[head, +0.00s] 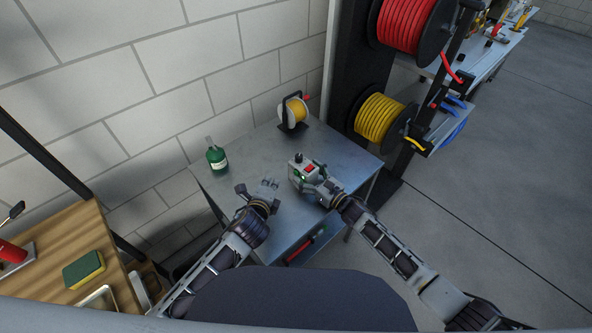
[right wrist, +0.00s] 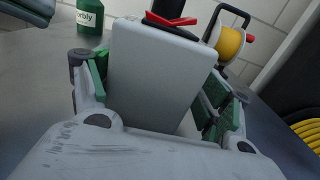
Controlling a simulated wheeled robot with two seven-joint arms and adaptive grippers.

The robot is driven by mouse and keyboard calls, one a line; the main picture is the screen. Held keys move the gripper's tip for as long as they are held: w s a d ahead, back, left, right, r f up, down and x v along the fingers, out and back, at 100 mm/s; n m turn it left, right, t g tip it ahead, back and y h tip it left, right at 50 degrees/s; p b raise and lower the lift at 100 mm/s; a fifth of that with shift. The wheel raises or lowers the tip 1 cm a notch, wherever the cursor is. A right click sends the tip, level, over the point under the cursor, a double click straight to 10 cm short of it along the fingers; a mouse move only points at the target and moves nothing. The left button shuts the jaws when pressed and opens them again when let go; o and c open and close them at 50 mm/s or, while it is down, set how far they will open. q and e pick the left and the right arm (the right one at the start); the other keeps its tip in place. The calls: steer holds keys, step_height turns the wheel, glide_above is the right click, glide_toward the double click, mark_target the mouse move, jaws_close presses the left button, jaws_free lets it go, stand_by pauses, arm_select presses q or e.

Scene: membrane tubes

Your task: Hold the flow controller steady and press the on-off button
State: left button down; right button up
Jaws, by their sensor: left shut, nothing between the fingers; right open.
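The flow controller (head: 297,171) is a light grey box with a dark knob on top, a red patch and a small green light. It stands on the metal table. My right gripper (head: 312,183) is open at its right side. In the right wrist view, the flow controller (right wrist: 158,75) is a plain pale face between the green-padded fingers of my right gripper (right wrist: 160,95), one finger on each side. My left gripper (head: 266,188) is shut and empty, left of the flow controller and apart from it. I cannot tell which part is the on-off button.
A green bottle (head: 216,157) stands at the table's left corner and a yellow spool on a stand (head: 294,112) at the back. The metal table (head: 255,145) is bare between them. Red (head: 406,24) and yellow (head: 380,120) hose reels hang at the right. A wooden counter (head: 50,258) is at left.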

steer(key=shift+v, duration=5.75)
steer(key=shift+s+d, duration=0.1)
